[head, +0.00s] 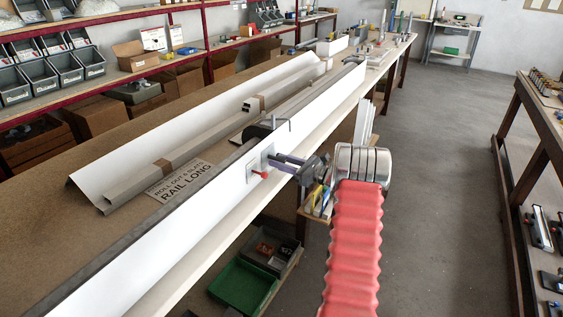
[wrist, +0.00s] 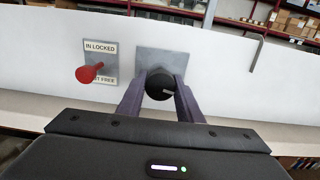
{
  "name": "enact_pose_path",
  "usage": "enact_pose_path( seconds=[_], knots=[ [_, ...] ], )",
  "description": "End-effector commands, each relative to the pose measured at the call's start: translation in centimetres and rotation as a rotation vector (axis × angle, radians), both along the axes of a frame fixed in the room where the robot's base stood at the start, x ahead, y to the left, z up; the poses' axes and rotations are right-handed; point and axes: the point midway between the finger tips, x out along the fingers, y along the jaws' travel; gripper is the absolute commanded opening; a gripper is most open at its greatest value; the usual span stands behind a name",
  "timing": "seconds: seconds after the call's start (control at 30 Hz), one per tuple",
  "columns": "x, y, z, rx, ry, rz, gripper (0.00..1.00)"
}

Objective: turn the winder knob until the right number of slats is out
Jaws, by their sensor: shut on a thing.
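The black winder knob (wrist: 160,85) sits on a grey plate (wrist: 177,60) on the long white rail's side, in the wrist view. Its face has a light mark pointing right. My gripper (wrist: 160,78) has one finger on each side of the knob and is shut on it. In the head view my gripper (head: 274,159) reaches left to the white rail (head: 140,252), and its fingers hide the knob. A red lever (wrist: 89,73) stands left of the knob on a plate reading "IN LOCKED" above and partly hidden "FREE" below. I cannot make out how many slats are out.
A bent grey rod (wrist: 257,53) stands right of the knob. Another long white profile (head: 190,120) lies on the bench behind a printed sign (head: 180,182). White strips (head: 364,122) stand by the bench edge. A green bin (head: 245,286) sits below.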

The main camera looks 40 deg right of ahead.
Motion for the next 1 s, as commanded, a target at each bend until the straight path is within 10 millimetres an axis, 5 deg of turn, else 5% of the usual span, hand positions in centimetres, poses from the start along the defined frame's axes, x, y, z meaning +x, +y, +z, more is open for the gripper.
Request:
enact_pose_path(
  seconds=[0.23,0.67,1.0],
  knots=[
    [0.00,-0.05,0.02,0.000,0.000,-0.001,0.10],
    [-0.13,-0.37,0.05,-0.062,-0.022,-0.007,0.10],
    [-0.13,-0.40,0.05,-0.269,-0.095,-0.007,0.10]
  ],
)
